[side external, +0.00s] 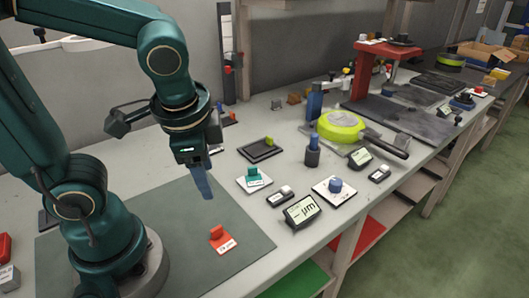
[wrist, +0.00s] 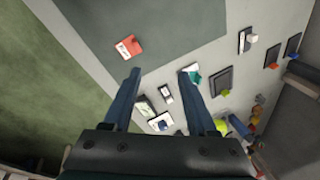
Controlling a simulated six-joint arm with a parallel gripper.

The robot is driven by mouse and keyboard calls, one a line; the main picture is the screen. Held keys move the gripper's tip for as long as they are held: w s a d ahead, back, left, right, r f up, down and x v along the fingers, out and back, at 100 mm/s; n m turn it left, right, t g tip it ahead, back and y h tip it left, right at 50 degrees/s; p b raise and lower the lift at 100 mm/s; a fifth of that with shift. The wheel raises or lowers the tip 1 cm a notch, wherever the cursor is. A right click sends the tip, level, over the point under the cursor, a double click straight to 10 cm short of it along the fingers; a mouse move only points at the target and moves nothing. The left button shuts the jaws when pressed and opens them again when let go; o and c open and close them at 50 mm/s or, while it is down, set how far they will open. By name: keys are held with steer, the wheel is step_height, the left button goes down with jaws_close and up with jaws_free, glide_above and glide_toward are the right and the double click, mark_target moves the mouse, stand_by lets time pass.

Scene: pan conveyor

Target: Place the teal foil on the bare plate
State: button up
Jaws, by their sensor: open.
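The teal foil (side external: 253,175) is a small card with a teal tab and a white label, flat on the grey bench beyond the mat. In the wrist view the teal foil (wrist: 194,77) shows beside the right fingertip. My gripper (side external: 204,193) is open and empty above the mat edge, left of the teal foil and apart from it; its two fingers also show in the wrist view (wrist: 162,74). A dark plate (side external: 260,154) with a lime knob lies just behind the foil. A white plate (side external: 325,196) with a blue knob lies to the right. I cannot tell which plate is bare.
A red tabbed card (side external: 221,241) lies on the dark mat (side external: 160,235). Small displays (side external: 301,211), a dark blue cylinder (side external: 312,151) and a lime pan (side external: 341,124) stand to the right. A red press (side external: 364,75) is farther back. The bench's front edge drops to shelves.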

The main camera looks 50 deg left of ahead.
steer(key=r+n+t+h, duration=0.1)
steer(key=n, duration=0.1)
steer(key=d+n+t, duration=0.1)
steer(key=s+d+r+n+t+h, duration=0.1)
steer(key=n, duration=0.1)
steer(key=shift+s+d+r+n+h, duration=0.1)
steer(key=shift+d+r+n+h, duration=0.1)
steer(key=shift+r+n+h, duration=0.15)
